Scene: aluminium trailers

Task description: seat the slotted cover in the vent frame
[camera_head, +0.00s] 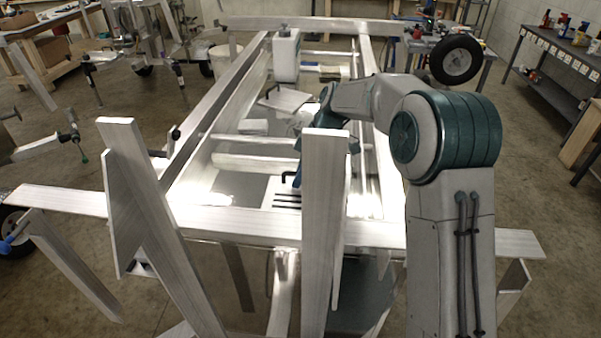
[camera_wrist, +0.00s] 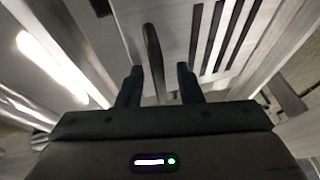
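The slotted cover (camera_wrist: 208,42) is a pale panel with several dark parallel slots. It also shows in the head view (camera_head: 268,194), lying low inside the trailer frame, partly hidden by an upright post. A dark bar-like handle (camera_wrist: 153,48) stands beside the slots. My gripper (camera_wrist: 160,70) is open, with the handle between its two fingers and visible gaps on both sides. In the head view my gripper (camera_head: 298,177) is mostly hidden behind the post. I cannot make out the vent frame's edges or whether the cover lies in it.
An upright aluminium post (camera_head: 325,190) stands close in front of my gripper. A crossbar (camera_head: 250,224) runs across the near side. A pale tilted plate (camera_head: 284,100) and a white container (camera_head: 286,55) are farther back. Long side rails (camera_head: 215,105) bound the work area.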

